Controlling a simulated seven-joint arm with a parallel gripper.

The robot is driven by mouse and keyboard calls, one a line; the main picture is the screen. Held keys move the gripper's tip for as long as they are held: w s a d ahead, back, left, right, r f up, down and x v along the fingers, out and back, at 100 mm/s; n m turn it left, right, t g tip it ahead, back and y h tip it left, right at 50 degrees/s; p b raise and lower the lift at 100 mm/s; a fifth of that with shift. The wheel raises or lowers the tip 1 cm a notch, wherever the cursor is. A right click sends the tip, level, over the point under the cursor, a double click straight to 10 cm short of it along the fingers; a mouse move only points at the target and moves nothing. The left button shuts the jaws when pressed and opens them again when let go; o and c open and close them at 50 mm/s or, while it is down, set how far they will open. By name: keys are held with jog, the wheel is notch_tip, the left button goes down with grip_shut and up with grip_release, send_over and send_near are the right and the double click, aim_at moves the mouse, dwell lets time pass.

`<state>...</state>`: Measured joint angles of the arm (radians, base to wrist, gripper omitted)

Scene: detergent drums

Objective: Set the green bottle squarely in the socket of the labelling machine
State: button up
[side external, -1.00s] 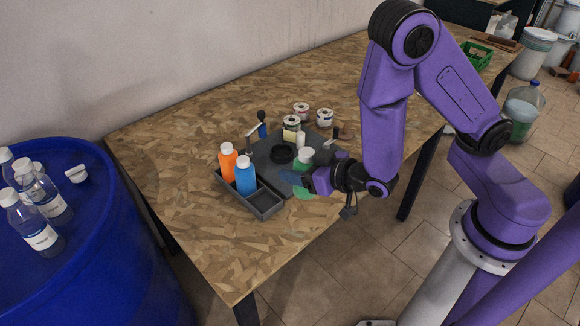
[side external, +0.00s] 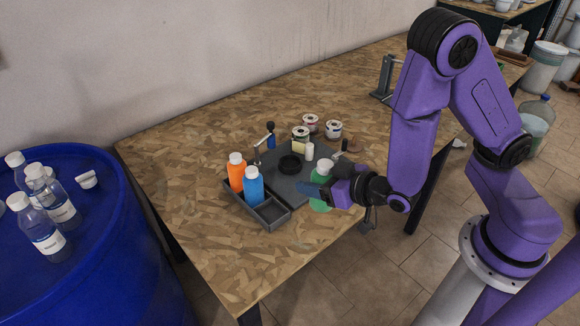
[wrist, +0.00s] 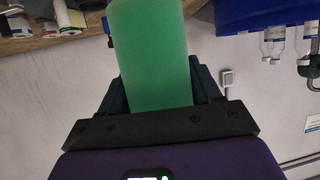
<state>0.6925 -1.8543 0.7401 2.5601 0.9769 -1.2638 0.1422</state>
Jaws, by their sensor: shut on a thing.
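The green bottle (side external: 320,205) has a white cap and is about upright in the side view. My gripper (side external: 317,190) is shut on its body, near the front edge of the labelling machine's dark grey base plate (side external: 285,188). The black ring-shaped socket (side external: 290,164) on that plate looks empty; the bottle is apart from it, to the right and nearer the front. In the wrist view the green bottle (wrist: 152,55) fills the space between my dark fingers. Whether its bottom clears the surface cannot be told.
A grey divided tray (side external: 270,212) holds an orange bottle (side external: 236,174) and a blue bottle (side external: 253,188) left of the plate. A white roller (side external: 309,151) and small arms stand around the socket. Tins (side external: 333,130) stand behind. A blue drum (side external: 90,240) carries clear bottles at left.

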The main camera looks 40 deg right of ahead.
jog(key=shift+w, duration=0.1)
jog(key=shift+w+a+f, duration=0.1)
jog(key=shift+w+f, duration=0.1)
jog(key=shift+w, duration=0.1)
jog(key=d+r+x, duration=0.1)
jog(key=x, duration=0.5)
send_over(286, 163)
notch_tip(286, 163, down, 3)
jog(key=shift+d+f, duration=0.1)
jog(key=shift+f, duration=1.7)
jog(key=shift+f, duration=1.2)
dwell(0.6)
jog(key=o, duration=1.3)
